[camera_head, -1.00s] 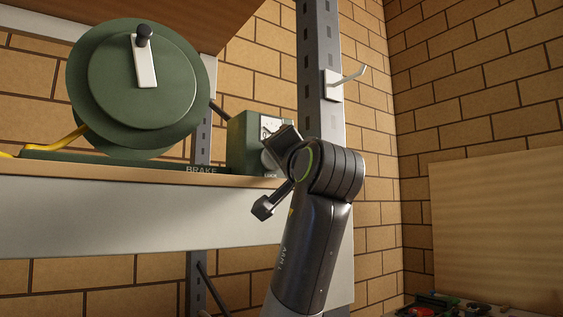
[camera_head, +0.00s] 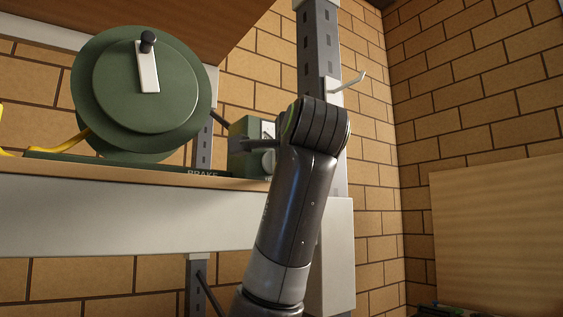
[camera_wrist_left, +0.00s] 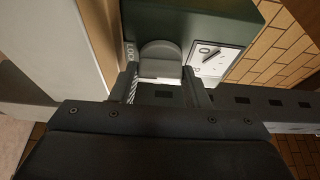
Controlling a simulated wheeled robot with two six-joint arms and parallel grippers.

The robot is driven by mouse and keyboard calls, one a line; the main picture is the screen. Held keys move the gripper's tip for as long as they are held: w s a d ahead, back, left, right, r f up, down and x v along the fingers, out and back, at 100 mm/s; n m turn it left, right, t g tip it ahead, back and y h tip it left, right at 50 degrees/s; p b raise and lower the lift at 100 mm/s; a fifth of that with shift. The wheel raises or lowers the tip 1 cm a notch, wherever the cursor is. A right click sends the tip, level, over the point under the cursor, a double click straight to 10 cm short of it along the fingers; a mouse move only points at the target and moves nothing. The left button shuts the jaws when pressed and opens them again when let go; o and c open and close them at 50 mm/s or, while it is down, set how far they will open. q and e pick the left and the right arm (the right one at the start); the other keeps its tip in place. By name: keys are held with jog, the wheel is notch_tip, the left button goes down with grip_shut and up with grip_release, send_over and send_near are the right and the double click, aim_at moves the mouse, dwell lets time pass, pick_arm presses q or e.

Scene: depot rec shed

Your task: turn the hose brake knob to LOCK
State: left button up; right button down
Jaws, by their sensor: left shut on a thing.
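The brake box (camera_head: 240,133) is green and stands on the shelf to the right of the hose reel (camera_head: 143,85). In the left wrist view the grey brake knob (camera_wrist_left: 161,58) sticks out of the green box (camera_wrist_left: 185,20). My left gripper (camera_wrist_left: 161,78) is shut on the knob, one finger on each side of it. A LOCK label (camera_wrist_left: 130,52) is beside the knob on the left, and a white plate with dark marks (camera_wrist_left: 213,61) is on the right. In the head view my left wrist covers the knob. My right gripper is not in view.
The shelf edge (camera_head: 120,215) runs below the reel and box. A grey perforated post (camera_head: 318,60) with a white hook (camera_head: 345,83) stands close behind my arm. A yellow hose (camera_head: 68,143) leaves the reel at the left. A wooden board (camera_head: 500,235) is at the right.

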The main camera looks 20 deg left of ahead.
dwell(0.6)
pick_arm(q)
jog(key=o, duration=1)
jog(key=shift+c, duration=0.2)
jog(key=shift+f, duration=0.1)
jog(key=shift+f, duration=0.1)
